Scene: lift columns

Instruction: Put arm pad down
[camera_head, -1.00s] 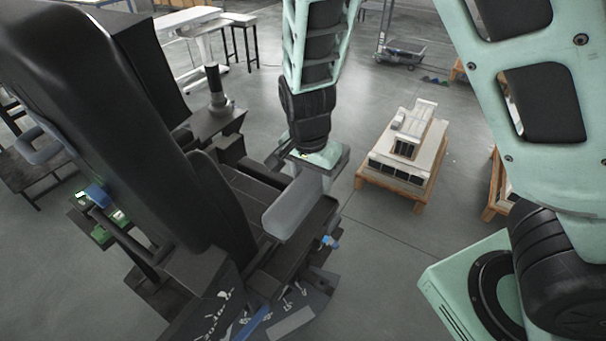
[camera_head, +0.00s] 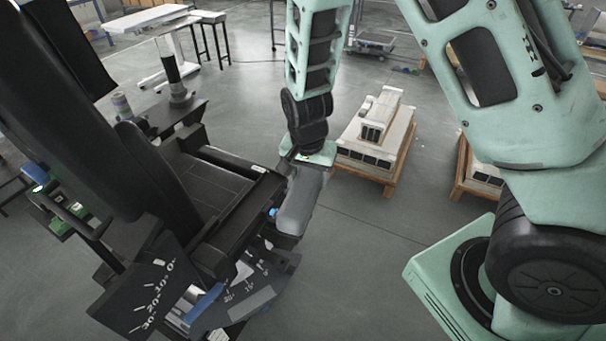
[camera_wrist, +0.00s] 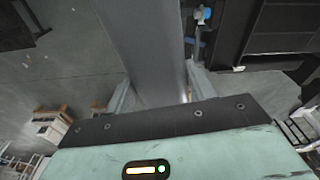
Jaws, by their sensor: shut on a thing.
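The arm pad (camera_head: 300,204) is a long grey pad on the near right side of the black chair (camera_head: 212,190). In the head view it slopes from my gripper down toward the lower left, beside the seat. A blue part (camera_head: 272,212) shows by its hinge side. My gripper (camera_head: 314,163) is at the pad's upper far end. In the wrist view the grey pad (camera_wrist: 145,42) runs between the two fingers of my gripper (camera_wrist: 163,92), which is shut on it. The fingertips are partly hidden by the gripper body.
A black dial plate with numbers (camera_head: 150,300) is at the chair's lower left. A white table (camera_head: 148,18) stands at the back. Open floor lies right of the pad.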

